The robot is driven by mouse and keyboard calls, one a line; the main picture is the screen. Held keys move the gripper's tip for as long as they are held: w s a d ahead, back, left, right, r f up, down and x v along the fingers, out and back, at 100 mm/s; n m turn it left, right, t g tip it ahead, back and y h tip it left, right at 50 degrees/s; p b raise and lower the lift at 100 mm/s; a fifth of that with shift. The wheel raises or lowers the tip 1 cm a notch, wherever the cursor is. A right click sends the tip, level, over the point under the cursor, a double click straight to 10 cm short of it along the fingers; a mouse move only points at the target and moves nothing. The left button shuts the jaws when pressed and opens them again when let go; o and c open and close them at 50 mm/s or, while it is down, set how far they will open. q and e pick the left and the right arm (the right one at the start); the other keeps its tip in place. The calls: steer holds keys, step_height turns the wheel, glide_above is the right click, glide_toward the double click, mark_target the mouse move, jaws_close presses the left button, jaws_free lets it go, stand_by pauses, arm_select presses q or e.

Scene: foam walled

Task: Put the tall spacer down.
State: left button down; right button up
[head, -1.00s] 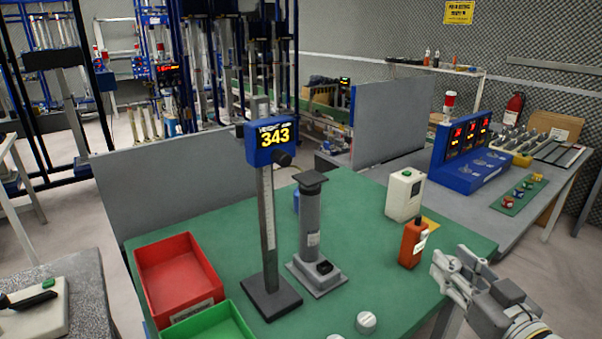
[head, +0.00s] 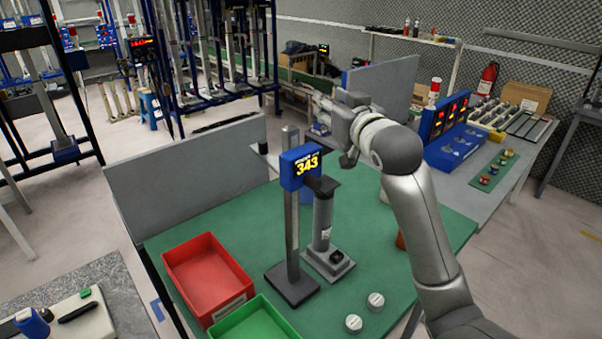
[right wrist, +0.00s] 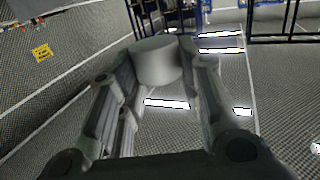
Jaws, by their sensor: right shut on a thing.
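My right gripper (head: 335,110) is raised above the back of the green table, its fingers pointing left and away. In the right wrist view its fingers are shut on a pale grey-white cylinder (right wrist: 156,62), which I take to be the tall spacer. In the head view the cylinder is hard to make out. Two short white round pieces (head: 375,301) stand on the table's front part. A grey measuring stand (head: 323,222) with a square base is beside a post with a blue display (head: 300,167) reading 343. My left gripper is not in view.
A red bin (head: 207,277) and a green bin (head: 255,322) occupy the table's left front. Grey panels (head: 190,165) line the back. Green tabletop (head: 340,285) is bare around the white pieces.

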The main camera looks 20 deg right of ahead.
steer(key=shift+w+a, duration=0.1)
steer(key=p, duration=0.2)
glide_above(327, 186)
step_height(327, 186, down, 13)
step_height(327, 186, down, 4)
steer(key=shift+r+p, duration=0.15)
steer(key=shift+p, duration=0.2)
steer(key=shift+f, duration=0.4)
steer(key=shift+f, duration=0.1)
steer(key=o, duration=1.1)
steer(key=shift+c, duration=0.2)
